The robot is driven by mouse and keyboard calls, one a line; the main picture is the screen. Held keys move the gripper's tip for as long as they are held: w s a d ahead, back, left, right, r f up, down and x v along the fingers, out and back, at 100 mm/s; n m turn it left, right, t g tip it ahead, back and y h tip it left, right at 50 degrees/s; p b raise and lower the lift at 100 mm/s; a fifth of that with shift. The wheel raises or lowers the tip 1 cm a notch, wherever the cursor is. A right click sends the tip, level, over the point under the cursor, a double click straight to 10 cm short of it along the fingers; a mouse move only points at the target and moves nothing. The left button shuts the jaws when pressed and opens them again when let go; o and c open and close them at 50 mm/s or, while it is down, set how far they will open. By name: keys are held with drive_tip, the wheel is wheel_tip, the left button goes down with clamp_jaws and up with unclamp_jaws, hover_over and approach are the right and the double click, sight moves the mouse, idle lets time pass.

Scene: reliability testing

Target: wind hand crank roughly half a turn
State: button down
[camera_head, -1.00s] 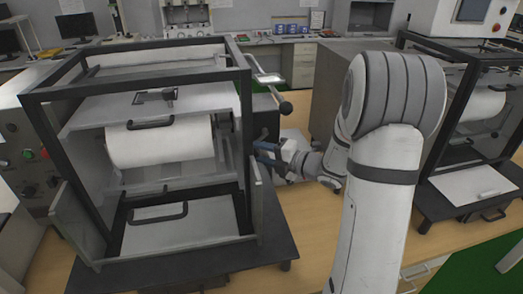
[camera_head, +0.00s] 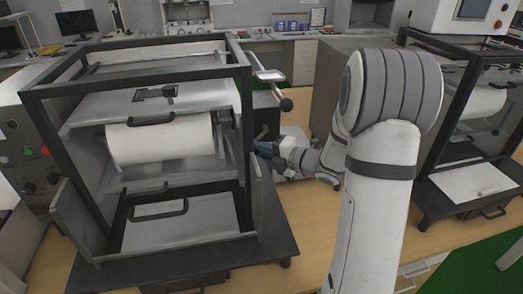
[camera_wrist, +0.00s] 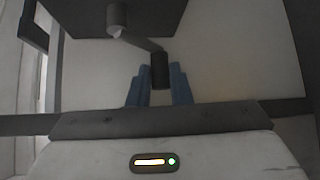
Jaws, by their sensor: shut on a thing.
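The hand crank (camera_wrist: 142,41) shows in the wrist view as a grey hub with a slanted arm and a dark cylindrical handle (camera_wrist: 160,72). My gripper (camera_wrist: 158,82) has one blue finger on each side of the handle and is shut on it. In the head view my gripper (camera_head: 262,149) reaches from the right to the right side of the framed machine (camera_head: 246,100). The crank cannot be made out clearly there, behind the fingers and the dark post.
A lever with a black ball end (camera_head: 285,104) sticks out above my gripper. A white roll (camera_head: 160,139) sits inside the machine frame. A second framed machine (camera_head: 455,120) stands at the right. Bare wooden bench (camera_head: 300,215) lies below my arm.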

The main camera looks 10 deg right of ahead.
drive_tip(key=shift+a+r+m+t+y+b, duration=0.25)
drive_tip(key=shift+m+b, duration=0.25)
drive_tip(key=shift+b, duration=0.75)
drive_tip(key=c, duration=1.3)
unclamp_jaws()
drive_tip(key=shift+f, duration=0.1)
drive_tip(key=shift+d, duration=0.1)
drive_tip(key=b+v, duration=0.1)
drive_tip(key=v, duration=0.6)
drive_tip(key=shift+s+d+b, duration=0.2)
drive_tip(key=shift+s+b, duration=0.1)
drive_tip(key=shift+b, duration=0.1)
